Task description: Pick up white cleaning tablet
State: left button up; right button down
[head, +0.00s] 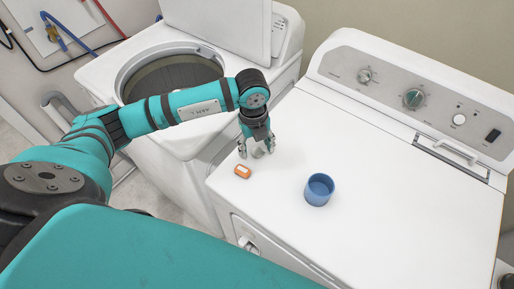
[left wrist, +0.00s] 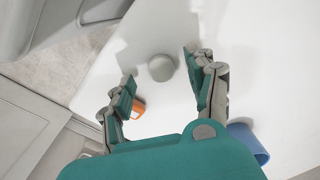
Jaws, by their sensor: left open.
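The white cleaning tablet (left wrist: 161,67) is a small round, pale piece on the white dryer top. In the left wrist view it lies between and slightly beyond the fingertips of my left gripper (left wrist: 160,72). In the head view the tablet (head: 258,153) shows partly between the fingers. My left gripper (head: 256,150) points down, open, with a finger on each side of the tablet and nothing held. I cannot tell whether a finger touches it. My right gripper is not in view.
A small orange and white item (head: 243,171) lies close by the left gripper. A blue cup (head: 319,190) stands to the right on the dryer top (head: 400,190). An open washer (head: 110,75) stands to the left, past a gap. The dryer's right part is clear.

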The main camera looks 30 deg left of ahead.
pick_arm(q)
jog(key=shift+d+f, duration=0.1)
jog(key=shift+f, duration=0.7)
jog(key=shift+c, duration=0.4)
jog(key=c, duration=0.8)
jog(key=shift+w+r, duration=0.1)
jog(key=shift+r, duration=0.05)
jog(key=shift+r, duration=0.25)
jog(key=shift+s+d+r+b, duration=0.1)
jog(key=shift+s+r+b, duration=0.15)
jog(key=shift+r+b, duration=0.35)
jog(key=shift+s+r+b, duration=0.25)
jog(key=shift+r+b, duration=0.25)
jog(key=shift+r, duration=0.15)
jog(key=s+d+b, duration=0.1)
jog(key=s, duration=0.3)
jog(key=s+d+r+b, duration=0.1)
jog(key=s, duration=0.3)
jog(key=s+d+b, duration=0.1)
jog(key=s, duration=0.4)
jog(key=shift+s+r+b, duration=0.1)
jog(key=shift+r+b, duration=0.15)
jog(key=shift+b, duration=0.15)
jog(key=shift+s+d+r, duration=0.1)
jog(key=shift+s+d, duration=0.05)
jog(key=shift+s, duration=0.6)
